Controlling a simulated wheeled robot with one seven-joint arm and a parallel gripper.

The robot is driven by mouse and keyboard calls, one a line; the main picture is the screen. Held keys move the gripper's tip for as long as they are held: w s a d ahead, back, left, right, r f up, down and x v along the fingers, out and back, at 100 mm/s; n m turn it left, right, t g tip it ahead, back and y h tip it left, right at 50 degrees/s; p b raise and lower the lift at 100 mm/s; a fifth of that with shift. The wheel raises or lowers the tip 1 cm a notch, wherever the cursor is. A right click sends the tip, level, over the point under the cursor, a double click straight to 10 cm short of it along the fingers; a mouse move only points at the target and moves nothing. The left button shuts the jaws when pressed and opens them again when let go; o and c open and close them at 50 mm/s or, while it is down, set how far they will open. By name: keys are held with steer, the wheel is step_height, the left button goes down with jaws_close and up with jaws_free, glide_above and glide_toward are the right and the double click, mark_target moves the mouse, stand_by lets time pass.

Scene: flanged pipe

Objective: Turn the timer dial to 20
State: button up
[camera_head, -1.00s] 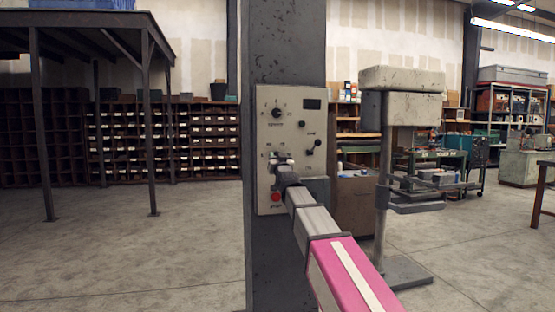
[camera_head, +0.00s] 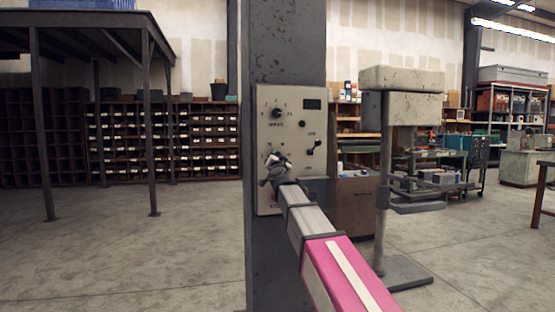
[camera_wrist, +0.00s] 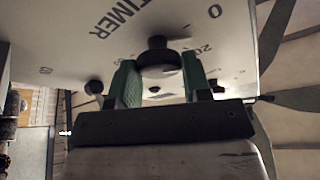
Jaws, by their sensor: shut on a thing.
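The grey control panel (camera_head: 263,130) is fixed to a dark column. My gripper (camera_head: 274,166) is at its lower dial, tilted, and covers most of that dial and its marks. In the wrist view the panel's "TIMER" lettering (camera_wrist: 122,17) shows, with a "0" and a "20" at the right. The dark timer dial (camera_wrist: 158,57) sits between the two green fingers of my gripper (camera_wrist: 159,75), which are shut on it. I cannot read which number the dial points to.
A drill press (camera_head: 384,150) stands to the right of the column.

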steer(key=m+h, duration=0.1)
steer(key=m, duration=0.2)
steer(key=m+g+h, duration=0.1)
steer(key=m+h, duration=0.1)
steer(key=m, duration=0.2)
steer(key=shift+m+g, duration=0.3)
stand_by(0.4)
steer(key=o, duration=0.9)
steer(key=v, duration=1)
steer(key=shift+s+a, duration=0.1)
steer(key=shift+s, duration=0.3)
